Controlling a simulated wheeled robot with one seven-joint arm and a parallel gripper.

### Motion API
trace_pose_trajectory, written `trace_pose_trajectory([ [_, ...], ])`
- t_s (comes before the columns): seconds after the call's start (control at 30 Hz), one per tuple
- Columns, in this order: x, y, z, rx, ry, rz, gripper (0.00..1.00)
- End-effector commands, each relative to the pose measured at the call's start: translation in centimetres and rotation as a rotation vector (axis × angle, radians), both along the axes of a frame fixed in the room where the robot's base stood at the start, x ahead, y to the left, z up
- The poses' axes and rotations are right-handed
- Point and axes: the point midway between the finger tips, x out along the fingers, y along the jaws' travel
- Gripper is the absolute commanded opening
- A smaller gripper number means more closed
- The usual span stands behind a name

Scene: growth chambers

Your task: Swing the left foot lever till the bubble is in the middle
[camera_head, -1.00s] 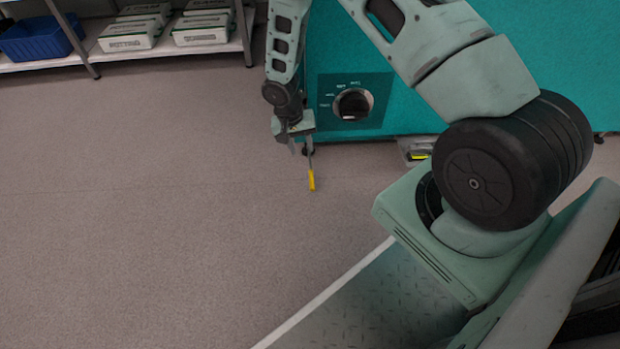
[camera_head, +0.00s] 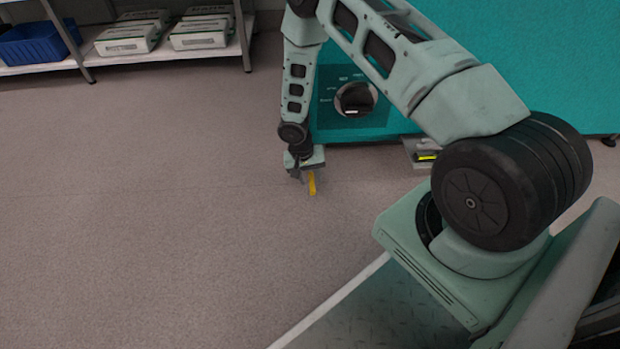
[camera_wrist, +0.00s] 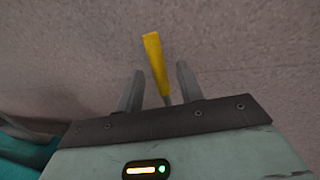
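The left foot lever is a thin rod with a yellow end (camera_head: 312,183), low at the front left of the teal chamber, sticking out over the floor. In the wrist view its yellow end (camera_wrist: 154,62) lies between and beyond the fingertips. My gripper (camera_head: 302,176) is low beside the lever; in the wrist view my gripper (camera_wrist: 158,80) is open, one finger on each side of the rod, with gaps showing. A grey ledge with a small yellow-green vial (camera_head: 427,157), perhaps the bubble level, shows at the chamber's lower edge. The bubble is too small to make out.
The teal chamber (camera_head: 560,75) stands behind my arm, with a black dial (camera_head: 356,99) on its front. A shelf (camera_head: 120,58) with white boxes (camera_head: 200,32) and a blue bin (camera_head: 40,42) is at the back left. The floor on the left is clear.

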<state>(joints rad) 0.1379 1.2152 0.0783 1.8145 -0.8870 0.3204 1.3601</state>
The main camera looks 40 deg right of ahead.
Motion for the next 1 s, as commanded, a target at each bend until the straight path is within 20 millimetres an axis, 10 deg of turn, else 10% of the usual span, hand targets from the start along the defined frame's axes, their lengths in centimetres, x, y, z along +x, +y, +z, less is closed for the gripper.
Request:
trace_pose_trajectory([
  [0.13,0.0,0.0,0.1,0.000,0.000,0.000,0.37],
  [0.3,0.0,0.0,0.1,0.000,0.000,0.000,0.00],
  [1.0,-2.7,-6.3,0.2,-0.002,-0.001,0.408,0.00],
])
